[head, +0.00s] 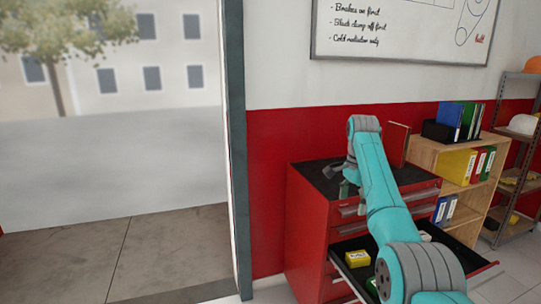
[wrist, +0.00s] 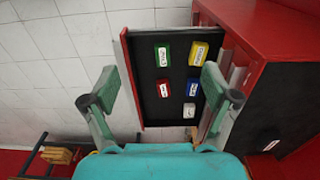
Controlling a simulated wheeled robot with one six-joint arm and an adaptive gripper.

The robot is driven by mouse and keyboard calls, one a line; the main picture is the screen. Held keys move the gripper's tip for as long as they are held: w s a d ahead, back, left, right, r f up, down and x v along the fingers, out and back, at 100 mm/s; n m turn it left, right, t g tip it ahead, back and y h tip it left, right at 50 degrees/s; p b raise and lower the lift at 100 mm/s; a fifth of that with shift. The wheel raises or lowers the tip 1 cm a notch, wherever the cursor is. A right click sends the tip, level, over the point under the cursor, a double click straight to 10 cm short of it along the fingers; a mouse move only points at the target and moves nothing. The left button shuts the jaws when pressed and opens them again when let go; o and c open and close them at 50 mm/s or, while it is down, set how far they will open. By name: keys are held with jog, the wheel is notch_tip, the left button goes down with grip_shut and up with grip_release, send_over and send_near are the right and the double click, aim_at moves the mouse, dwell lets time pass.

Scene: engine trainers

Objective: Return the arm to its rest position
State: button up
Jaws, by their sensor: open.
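My arm stretches over the red tool cabinet (head: 310,215) in the head view. My gripper (head: 345,188) is small there, near the cabinet's dark top, partly hidden by my arm. In the wrist view my gripper (wrist: 160,76) shows two fingers spread wide with nothing held between them. Beyond them is the open drawer (wrist: 134,95). It holds a green box (wrist: 162,56), a yellow box (wrist: 198,54), a red box (wrist: 164,90), a blue box (wrist: 192,90) and a white item (wrist: 189,110). The head view also shows the yellow box (head: 357,259).
The cabinet's drawer juts out low at the front, beneath my arm. A wooden shelf (head: 453,195) with binders stands to the right, and a metal rack (head: 520,165) beyond it. A whiteboard (head: 400,30) hangs behind. An open doorway with bare floor (head: 150,250) is at left.

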jog(key=s+a+f+n+t, duration=0.1)
jog(key=s+f+n+t, duration=0.1)
jog(key=f, duration=1.4)
jog(key=s+a+f+n+t, duration=0.1)
jog(key=s+f, duration=0.2)
jog(key=f, duration=1.4)
jog(key=s+a+f+n+t, duration=0.2)
jog(key=s+f+n+t, duration=0.2)
jog(key=s+f, duration=1.5)
jog(key=s+a+r+n+t, duration=0.1)
jog(key=s+r+n+t, duration=0.1)
jog(key=s, duration=1.2)
jog(key=s+a+r+n+t, duration=0.1)
jog(key=s+r+n+t, duration=0.1)
jog(key=s, duration=1.1)
jog(key=s+r+n+t, duration=0.1)
jog(key=s+r+t, duration=0.1)
jog(key=s+r, duration=0.7)
jog(key=s+r+n+t, duration=0.1)
jog(key=s+r+n, duration=0.1)
jog(key=s+r, duration=0.8)
notch_tip(320, 180, up, 6)
jog(key=shift+a+r+t, duration=0.1)
jog(key=shift+a+t, duration=0.15)
jog(key=shift+t, duration=0.15)
